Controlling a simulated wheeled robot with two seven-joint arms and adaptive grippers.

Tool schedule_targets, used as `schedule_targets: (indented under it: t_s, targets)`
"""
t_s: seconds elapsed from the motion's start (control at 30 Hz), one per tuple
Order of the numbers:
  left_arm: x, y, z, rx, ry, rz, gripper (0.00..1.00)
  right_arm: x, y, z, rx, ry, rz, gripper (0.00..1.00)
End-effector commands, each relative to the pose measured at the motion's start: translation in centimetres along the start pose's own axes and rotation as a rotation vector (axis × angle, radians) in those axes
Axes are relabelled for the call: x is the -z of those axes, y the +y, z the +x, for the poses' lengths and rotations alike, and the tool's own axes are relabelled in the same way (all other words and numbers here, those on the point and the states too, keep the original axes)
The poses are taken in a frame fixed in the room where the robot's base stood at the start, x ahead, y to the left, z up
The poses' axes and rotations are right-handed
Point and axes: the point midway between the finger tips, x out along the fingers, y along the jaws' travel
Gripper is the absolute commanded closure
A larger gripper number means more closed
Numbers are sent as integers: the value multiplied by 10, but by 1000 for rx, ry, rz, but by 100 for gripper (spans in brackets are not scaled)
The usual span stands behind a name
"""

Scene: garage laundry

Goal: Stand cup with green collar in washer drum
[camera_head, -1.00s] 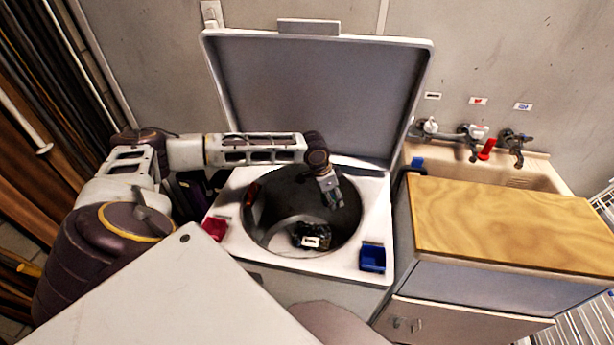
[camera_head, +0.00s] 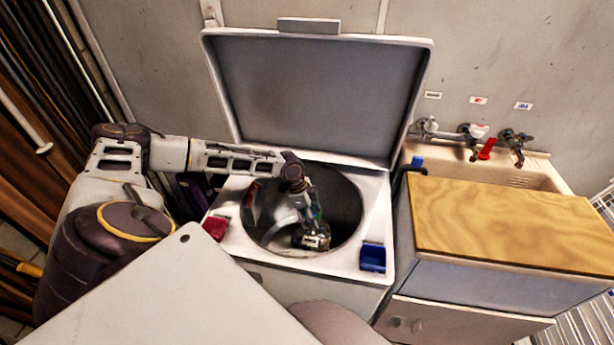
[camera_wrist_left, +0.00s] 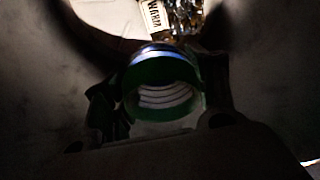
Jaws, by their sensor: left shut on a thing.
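The cup with the green collar (camera_wrist_left: 160,88) is between the fingers of my left gripper (camera_wrist_left: 160,105) in the left wrist view. Its round mouth faces the camera and shows a ribbed inside. In the head view my left gripper (camera_head: 308,212) reaches down into the open washer drum (camera_head: 346,205), shut on the cup, which is small and mostly hidden there. I cannot tell whether the cup's base touches anything. My right gripper is out of view.
A red container (camera_head: 215,228) and a blue container (camera_head: 373,257) sit on the washer top. The raised lid (camera_head: 320,90) stands behind. The drum's right side is free.

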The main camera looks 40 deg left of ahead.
Motion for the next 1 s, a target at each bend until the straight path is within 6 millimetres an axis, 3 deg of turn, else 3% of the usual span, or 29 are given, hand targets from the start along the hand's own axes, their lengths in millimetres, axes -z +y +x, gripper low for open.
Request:
schedule_targets:
  t_s: [0.53,1.0]
  targets:
    - [-30,21,20,-87,-1,278,62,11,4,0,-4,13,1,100]
    - [-46,40,36,-173,0,555,62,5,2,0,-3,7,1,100]
